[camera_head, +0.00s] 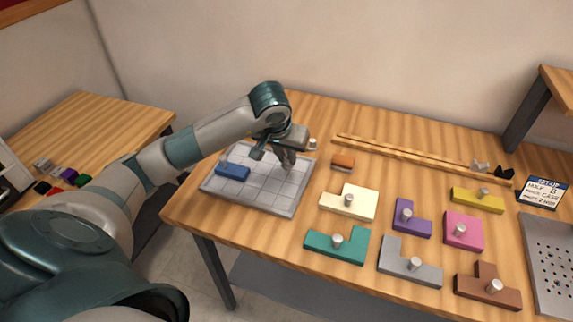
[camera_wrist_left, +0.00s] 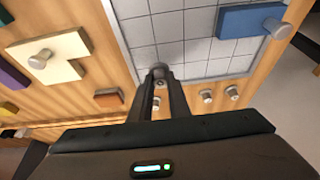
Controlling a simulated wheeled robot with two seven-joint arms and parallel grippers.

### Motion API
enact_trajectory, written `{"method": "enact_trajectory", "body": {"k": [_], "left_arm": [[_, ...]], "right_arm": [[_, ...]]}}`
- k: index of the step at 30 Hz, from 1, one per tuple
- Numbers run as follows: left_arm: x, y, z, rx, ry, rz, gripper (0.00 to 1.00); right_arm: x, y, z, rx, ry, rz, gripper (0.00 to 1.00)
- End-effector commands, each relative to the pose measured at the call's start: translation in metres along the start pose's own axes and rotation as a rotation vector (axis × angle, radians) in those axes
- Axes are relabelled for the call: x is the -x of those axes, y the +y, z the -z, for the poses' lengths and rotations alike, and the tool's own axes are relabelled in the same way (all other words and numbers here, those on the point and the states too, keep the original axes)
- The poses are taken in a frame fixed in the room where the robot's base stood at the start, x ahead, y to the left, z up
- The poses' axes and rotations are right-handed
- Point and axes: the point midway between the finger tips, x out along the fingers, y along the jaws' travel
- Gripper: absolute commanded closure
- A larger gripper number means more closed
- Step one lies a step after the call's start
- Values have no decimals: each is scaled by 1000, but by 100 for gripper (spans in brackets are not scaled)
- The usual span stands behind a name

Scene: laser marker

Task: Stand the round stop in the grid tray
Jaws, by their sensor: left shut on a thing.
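The grid tray (camera_head: 252,206) is a grey square with a thin rim at the left of the table; its grid and rim (camera_wrist_left: 119,40) fill the upper middle of the left wrist view. My left gripper (camera_head: 287,161) is over the tray's right part, pointing down. In the left wrist view the fingers (camera_wrist_left: 160,80) are shut on a small grey round stop (camera_wrist_left: 159,70), which shows at their tips near the tray's edge. I cannot tell whether the stop touches the tray. A blue block (camera_head: 232,171) lies in the tray's left part; it has a knob in the wrist view (camera_wrist_left: 240,22).
Small round pegs (camera_wrist_left: 207,96) stand beside the tray; one (camera_head: 312,143) shows behind the gripper. An orange block (camera_head: 343,162) and a cream piece (camera_head: 352,201) lie right of the tray. More knobbed pieces, such as the green one (camera_head: 335,246), cover the table's right side.

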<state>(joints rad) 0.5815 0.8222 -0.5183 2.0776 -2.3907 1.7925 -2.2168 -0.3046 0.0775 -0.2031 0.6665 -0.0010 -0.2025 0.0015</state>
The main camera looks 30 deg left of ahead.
Motion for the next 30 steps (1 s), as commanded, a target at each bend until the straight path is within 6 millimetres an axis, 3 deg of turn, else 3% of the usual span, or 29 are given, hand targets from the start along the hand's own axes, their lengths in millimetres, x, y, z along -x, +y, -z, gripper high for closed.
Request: {"method": "enact_trajectory", "body": {"k": [5, 10, 29, 30], "left_arm": [[-12, 1, -6, 0, -5, -1, 100], [-28, 1, -13, 1, -3, -1, 100], [-38, 0, -16, -1, 0, 0, 100], [-37, 0, -16, -1, -1, 0, 79]], "right_arm": [[8, 0, -10, 0, -27, 0, 46], [14, 2, -34, -3, -79, -2, 46], [10, 5, -19, -2, -48, -5, 46], [10, 5, -18, -1, -46, -5, 46]]}}
